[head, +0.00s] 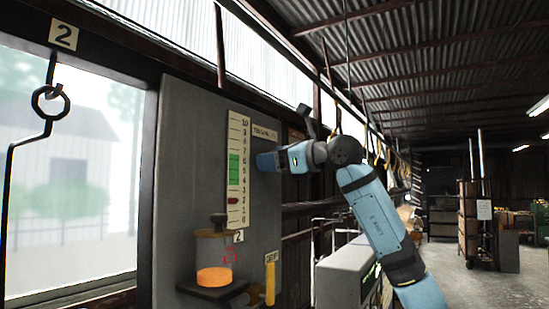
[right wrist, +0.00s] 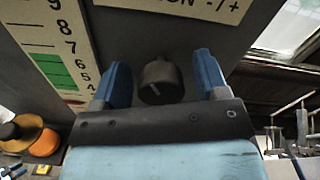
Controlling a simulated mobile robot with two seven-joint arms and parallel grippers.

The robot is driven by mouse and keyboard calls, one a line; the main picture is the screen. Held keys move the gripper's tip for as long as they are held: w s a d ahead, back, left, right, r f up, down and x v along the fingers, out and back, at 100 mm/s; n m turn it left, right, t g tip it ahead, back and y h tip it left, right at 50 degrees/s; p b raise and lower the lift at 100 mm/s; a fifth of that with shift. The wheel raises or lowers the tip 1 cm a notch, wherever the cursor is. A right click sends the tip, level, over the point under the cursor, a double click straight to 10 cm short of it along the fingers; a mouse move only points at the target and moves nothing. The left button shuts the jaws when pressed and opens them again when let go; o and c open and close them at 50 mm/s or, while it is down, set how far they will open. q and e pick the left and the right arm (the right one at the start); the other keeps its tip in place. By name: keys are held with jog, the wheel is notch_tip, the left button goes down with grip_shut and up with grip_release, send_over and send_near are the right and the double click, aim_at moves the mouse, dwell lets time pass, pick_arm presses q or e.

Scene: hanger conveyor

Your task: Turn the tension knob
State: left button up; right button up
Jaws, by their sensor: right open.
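The tension knob (right wrist: 160,82) is a dark round knob with a light pointer line, on the grey panel (head: 188,140). My right gripper (head: 266,161) is open at the panel. In the right wrist view its blue fingers stand on either side of the knob, with a visible gap at each side. The knob is hidden behind the gripper in the head view. A 0 to 10 scale (head: 235,130) has a green band (head: 234,170) in its middle and a red pointer (head: 233,201) low, near 2. My left gripper is not in view.
A jar with orange content (head: 213,250) sits on a small shelf low on the panel, with a yellow handle (head: 270,284) beside it. A hanger hook (head: 50,103) hangs at the left before the window. A sign (head: 264,134) is above the knob.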

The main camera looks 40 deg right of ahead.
jog(key=c, duration=0.9)
jog(key=shift+m, duration=0.4)
jog(key=m, duration=0.3)
jog(key=shift+m, duration=0.4)
jog(key=shift+d+m+b, duration=0.1)
jog(key=shift+m+b, duration=0.3)
jog(key=shift+m, duration=1.6)
jog(key=o, duration=0.9)
